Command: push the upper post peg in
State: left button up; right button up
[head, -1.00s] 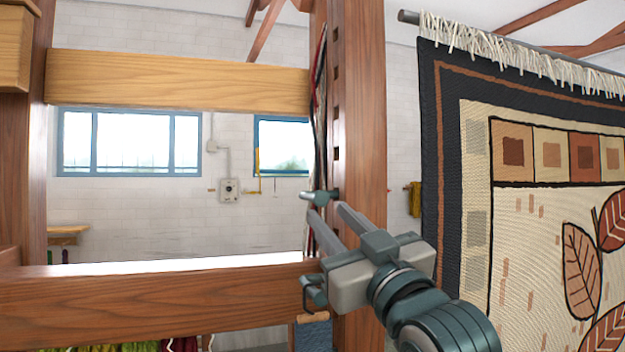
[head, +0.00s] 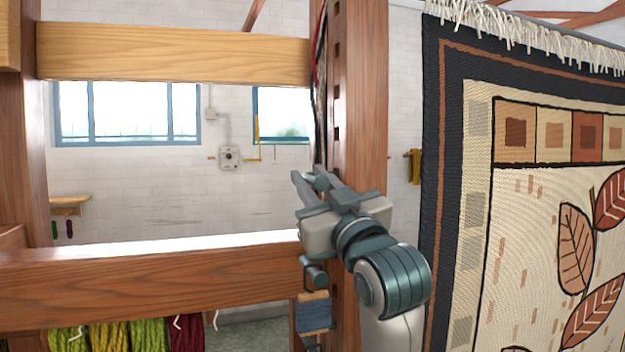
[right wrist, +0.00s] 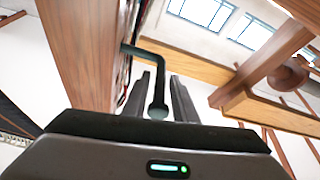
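The upper post peg is a dark metal rod with a crank bend and a round knob. In the right wrist view the peg (right wrist: 158,110) sticks out from the wooden post (right wrist: 84,50), with its knob end between my fingers. In the head view the peg (head: 318,182) is mostly hidden behind my gripper at the post (head: 361,100). My right gripper (head: 308,173) is open beside the post; its two fingers also show apart in the right wrist view (right wrist: 163,78). I see no clear contact between the fingers and the knob. My left gripper is not in view.
A lower peg (head: 315,274) sits on the post below my gripper, above a blue hanging piece (head: 315,314). A thick crossbeam (head: 150,284) runs left from the post, and a lighter beam (head: 170,55) runs above. A woven rug (head: 530,190) hangs at right.

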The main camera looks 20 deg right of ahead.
grip_shut()
jog(key=shift+d, duration=1.75)
jog(key=shift+o, duration=1.6)
grip_release()
jog(key=shift+a, duration=0.2)
jog(key=shift+d, duration=0.1)
